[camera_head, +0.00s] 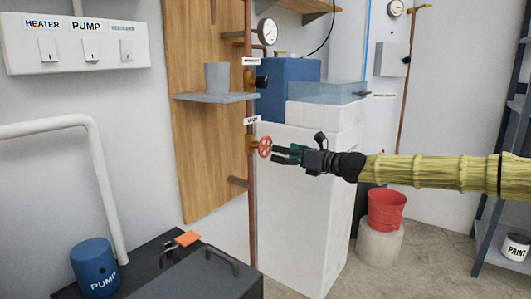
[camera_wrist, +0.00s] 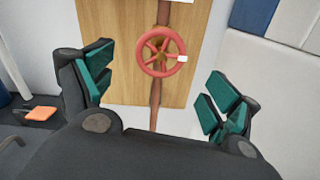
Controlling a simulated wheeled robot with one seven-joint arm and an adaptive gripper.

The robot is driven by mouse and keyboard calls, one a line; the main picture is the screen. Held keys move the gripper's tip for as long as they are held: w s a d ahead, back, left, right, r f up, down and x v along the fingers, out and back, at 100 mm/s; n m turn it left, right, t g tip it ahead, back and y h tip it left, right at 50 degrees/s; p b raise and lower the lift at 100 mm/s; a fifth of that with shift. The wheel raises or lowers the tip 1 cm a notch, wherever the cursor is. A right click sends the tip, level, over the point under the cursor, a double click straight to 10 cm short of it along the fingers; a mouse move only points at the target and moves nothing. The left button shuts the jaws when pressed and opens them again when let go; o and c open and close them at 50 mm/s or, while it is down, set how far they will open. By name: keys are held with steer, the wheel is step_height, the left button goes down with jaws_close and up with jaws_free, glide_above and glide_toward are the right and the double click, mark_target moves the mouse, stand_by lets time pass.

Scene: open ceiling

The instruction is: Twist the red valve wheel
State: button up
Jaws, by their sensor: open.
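The red valve wheel (camera_head: 265,147) is mounted on a vertical copper pipe, just below a small white label. In the wrist view the red valve wheel (camera_wrist: 161,51) faces me, spoked, with a small white mark on its right rim. My gripper (camera_head: 277,153) is close to the right of the wheel in the head view. In the wrist view my gripper (camera_wrist: 158,92) is open, its green-padded fingers spread wide to either side. The wheel lies ahead, between and beyond the fingertips. I see no contact with it, and nothing is held.
A shelf (camera_head: 215,97) with a grey cup (camera_head: 217,77) is left of the pipe. A white block pillar (camera_head: 300,210) stands behind my gripper. A dark box (camera_head: 205,275) and blue pump (camera_head: 95,267) are lower left. A red bucket (camera_head: 386,209) is lower right.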

mark_target(267, 149)
steer(key=shift+b+x, duration=1.5)
steer(key=shift+x, duration=2.6)
steer(key=c, duration=1)
steer(key=shift+c, duration=0.2)
steer(key=shift+f+n, duration=0.1)
steer(key=shift+n, duration=0.2)
